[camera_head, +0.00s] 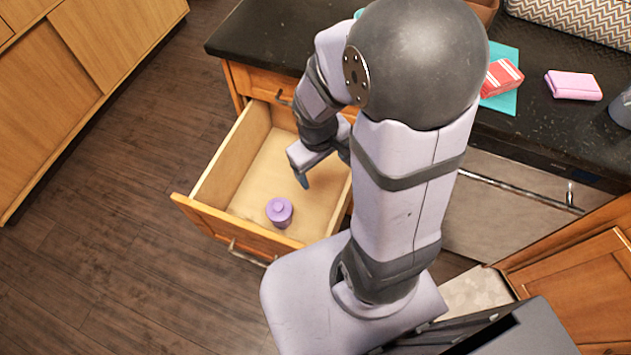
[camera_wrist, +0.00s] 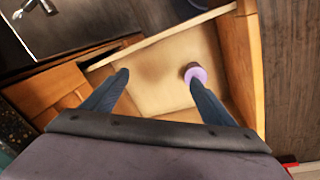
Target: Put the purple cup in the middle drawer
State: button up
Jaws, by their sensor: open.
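The purple cup (camera_head: 279,212) rests on the floor of an open wooden drawer (camera_head: 222,160), near the drawer's front panel. A small knob-like shape shows on its top. In the wrist view the cup (camera_wrist: 196,74) is at the upper right, by the tip of the right finger and apart from the other one. My gripper (camera_wrist: 160,78) is open and empty, its two dark blue fingers spread over the drawer (camera_wrist: 165,48). In the head view my gripper (camera_head: 303,180) hangs over the drawer, behind the cup; one finger is mostly hidden.
A closed drawer (camera_head: 262,84) sits above the open one, under the dark countertop (camera_head: 262,40). A pink folded item (camera_head: 573,85) and a red patterned packet (camera_head: 501,78) lie on the counter. Wooden cabinets (camera_head: 85,65) stand at the left, with clear dark floor (camera_head: 130,150) between.

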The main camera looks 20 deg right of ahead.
jog(key=s+a+r+m+g+y, duration=0.1)
jog(key=s+a+r+m, duration=0.1)
jog(key=s+a+r, duration=0.2)
jog(key=shift+s+a+m, duration=0.15)
jog(key=shift+s+m, duration=0.25)
jog(key=shift+s, duration=0.4)
jog(key=shift+r, duration=0.2)
